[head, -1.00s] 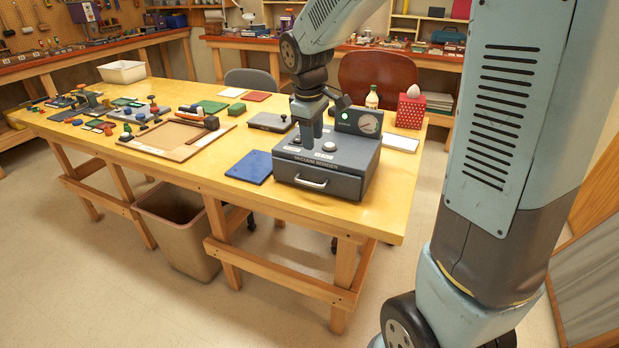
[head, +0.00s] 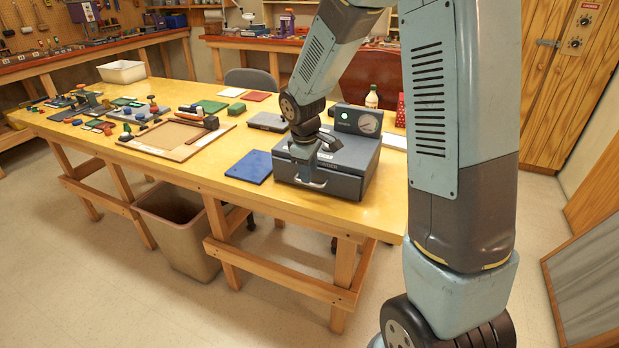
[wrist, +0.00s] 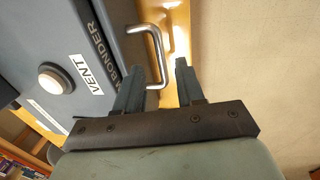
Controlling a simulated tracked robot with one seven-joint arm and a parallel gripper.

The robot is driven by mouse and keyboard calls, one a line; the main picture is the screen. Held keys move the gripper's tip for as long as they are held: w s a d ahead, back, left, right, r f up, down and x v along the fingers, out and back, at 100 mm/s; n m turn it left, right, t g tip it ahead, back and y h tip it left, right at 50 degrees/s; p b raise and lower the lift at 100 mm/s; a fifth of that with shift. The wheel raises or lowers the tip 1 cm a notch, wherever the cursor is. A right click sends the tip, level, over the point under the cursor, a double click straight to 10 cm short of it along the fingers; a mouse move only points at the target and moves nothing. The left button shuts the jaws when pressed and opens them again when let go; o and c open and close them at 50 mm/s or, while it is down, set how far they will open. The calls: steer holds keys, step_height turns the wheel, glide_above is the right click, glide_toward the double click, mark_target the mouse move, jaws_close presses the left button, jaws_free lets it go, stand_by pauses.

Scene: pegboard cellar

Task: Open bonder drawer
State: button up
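The vacuum bonder (head: 345,187) is a dark grey box near the table's right end. Its front drawer looks closed. The pale U-shaped drawer handle (wrist: 157,55) shows in the wrist view, standing out from the front face. My gripper (wrist: 160,68) is open, with one finger toward the bonder's face and the other on the outer side. The handle's near end lies between the fingers in the picture; contact cannot be told. In the head view my gripper (head: 308,178) is down at the bonder's front, partly hiding the handle and the label.
A gauge box (head: 358,121) with a green light stands at the bonder's back. A blue mat (head: 249,167) lies to its left on the yellow table (head: 215,165). A bin (head: 178,228) stands below. The floor before the table is clear.

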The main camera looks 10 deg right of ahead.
steer(key=shift+w+d+f, duration=0.1)
steer(key=shift+f, duration=0.7)
steer(key=shift+w+d+f, duration=0.1)
steer(key=shift+f, duration=0.7)
steer(key=shift+c, duration=0.2)
jaws_close()
